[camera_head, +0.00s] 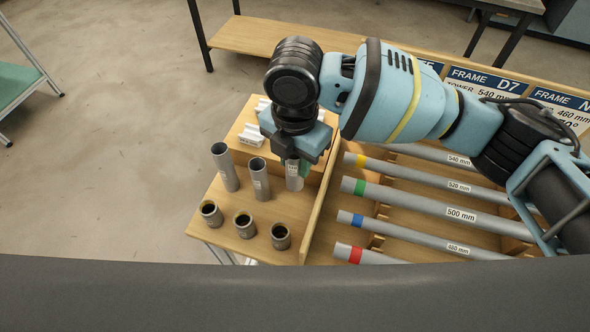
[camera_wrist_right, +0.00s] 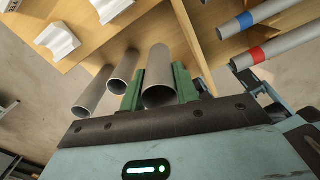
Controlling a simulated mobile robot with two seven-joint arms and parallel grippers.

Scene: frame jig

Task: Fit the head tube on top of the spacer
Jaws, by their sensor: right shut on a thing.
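My right gripper (camera_head: 297,166) points down over the wooden bench and is shut on a grey tube (camera_head: 294,183), likely the head tube. In the right wrist view, the green fingers (camera_wrist_right: 160,88) sit on both sides of this tube (camera_wrist_right: 157,72). The gripper hides its upper part in the head view, and I cannot tell whether its lower end touches the board. Two similar grey tubes (camera_head: 224,167) (camera_head: 260,179) stand upright to its left. Several short round pieces with dark openings (camera_head: 211,213) (camera_head: 244,225) (camera_head: 281,236) stand in front; I cannot tell which piece is the spacer.
White blocks (camera_head: 251,135) sit behind the tubes. To the right, a wooden rack holds long grey tubes with coloured bands (camera_head: 455,213), below frame signs (camera_head: 487,82). A wooden divider (camera_head: 322,205) runs between the rack and the short pieces.

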